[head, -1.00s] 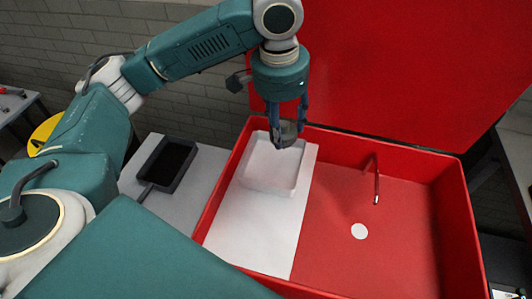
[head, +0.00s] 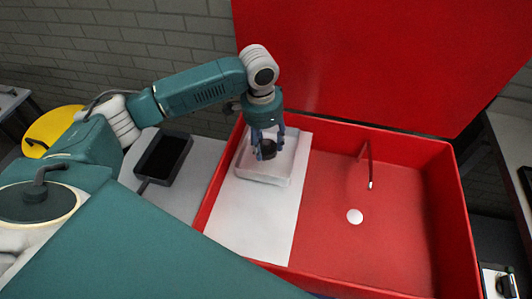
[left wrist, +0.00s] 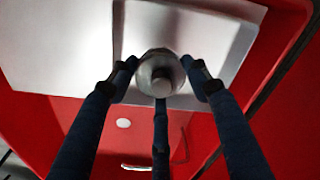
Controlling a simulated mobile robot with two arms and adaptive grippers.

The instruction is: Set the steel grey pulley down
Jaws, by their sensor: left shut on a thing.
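The steel grey pulley (head: 267,149) is a small dark grey round piece. My left gripper (head: 267,146) is shut on it, over the white tray (head: 265,181) inside the red chassis. In the left wrist view the pulley (left wrist: 160,72) sits between the blue fingers of the left gripper (left wrist: 161,85), with the tray (left wrist: 225,60) behind it. I cannot tell whether the pulley touches the tray floor. My right gripper is in neither view.
The tray stands on a white sheet (head: 250,220) in the red chassis (head: 400,225). A thin red post (head: 370,165) and a white disc (head: 355,216) are to the right. A black open box (head: 164,158) lies left, outside the chassis.

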